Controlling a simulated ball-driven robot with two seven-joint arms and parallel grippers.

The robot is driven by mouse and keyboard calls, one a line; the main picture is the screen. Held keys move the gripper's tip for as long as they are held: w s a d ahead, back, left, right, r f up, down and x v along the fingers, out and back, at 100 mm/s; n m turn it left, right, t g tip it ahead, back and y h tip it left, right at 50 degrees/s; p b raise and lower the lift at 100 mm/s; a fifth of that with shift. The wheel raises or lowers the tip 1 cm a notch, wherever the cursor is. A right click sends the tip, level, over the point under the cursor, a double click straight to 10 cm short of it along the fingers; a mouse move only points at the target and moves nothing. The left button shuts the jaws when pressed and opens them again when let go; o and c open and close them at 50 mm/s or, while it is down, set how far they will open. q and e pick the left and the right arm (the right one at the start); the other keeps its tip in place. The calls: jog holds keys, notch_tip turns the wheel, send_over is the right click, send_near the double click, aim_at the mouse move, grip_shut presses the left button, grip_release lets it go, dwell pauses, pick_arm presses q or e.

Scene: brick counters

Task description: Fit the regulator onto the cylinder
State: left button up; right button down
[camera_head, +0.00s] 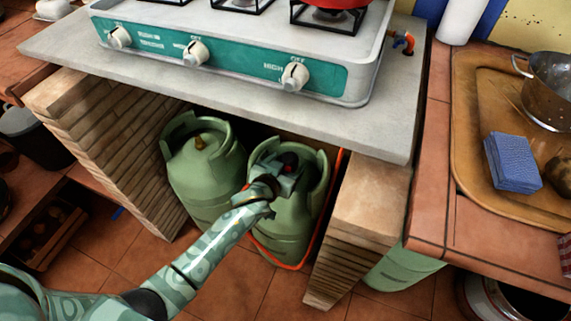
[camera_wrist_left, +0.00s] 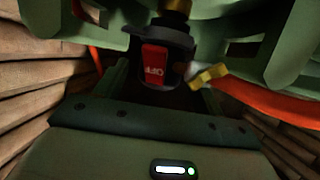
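The green right cylinder (camera_head: 283,229) stands under the counter, with its open collar around the top. The regulator (camera_head: 290,159), black with a red switch, is inside that collar. In the left wrist view the regulator (camera_wrist_left: 165,72) shows its red switch marked OFF, and a brass valve (camera_wrist_left: 178,6) shows directly at its far side. I cannot tell whether it is fully seated. My left gripper (camera_head: 284,178) reaches into the collar and appears shut on the regulator, one dark finger on each side. The fingertips are partly hidden. My right gripper is not in view.
A second green cylinder (camera_head: 205,180) with a brass valve stands close on the left. An orange hose (camera_head: 327,213) runs beside the right cylinder. Brick piers (camera_head: 115,140) flank the niche, and the counter slab (camera_head: 380,125) with the stove (camera_head: 215,70) overhangs it.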

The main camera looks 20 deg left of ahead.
pick_arm(q)
jog(key=shift+s+f, duration=0.1)
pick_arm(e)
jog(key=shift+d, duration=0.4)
pick_arm(q)
jog(key=p+v, duration=0.8)
jog(key=v, duration=0.8)
jog(key=shift+r, duration=0.25)
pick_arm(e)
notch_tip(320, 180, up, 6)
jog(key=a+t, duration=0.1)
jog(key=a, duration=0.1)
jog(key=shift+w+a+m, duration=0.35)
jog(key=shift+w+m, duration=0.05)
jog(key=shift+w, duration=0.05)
pick_arm(q)
jog(key=shift+s, duration=0.1)
